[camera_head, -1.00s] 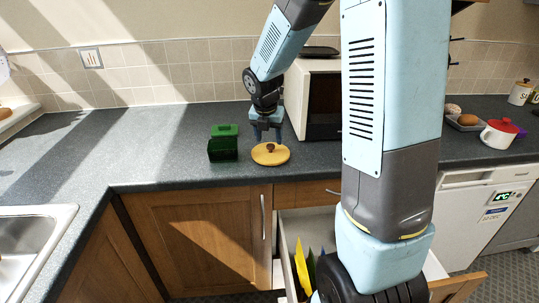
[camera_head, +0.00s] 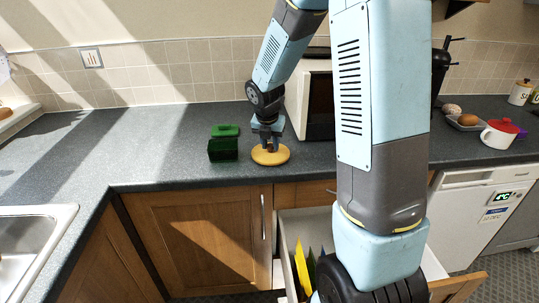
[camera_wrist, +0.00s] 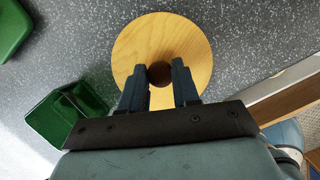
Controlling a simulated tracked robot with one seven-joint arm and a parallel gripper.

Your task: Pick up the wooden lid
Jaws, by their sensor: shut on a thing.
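The wooden lid (camera_head: 257,157) is a round, light yellow-brown disc with a dark brown knob. It lies on the grey counter near the front edge, in front of the microwave. It fills the upper middle of the wrist view (camera_wrist: 135,45), with its knob (camera_wrist: 160,71) between my fingers. My gripper (camera_head: 269,146) points down over the lid's middle and is shut on the knob. In the wrist view my gripper (camera_wrist: 159,80) has a finger on each side of the knob. The lid looks flat on the counter.
A dark green open box (camera_head: 222,150) stands just left of the lid, with a green piece (camera_head: 226,130) behind it. A microwave (camera_head: 316,95) stands behind to the right. An open drawer (camera_head: 292,262) juts out below. The counter at left is clear.

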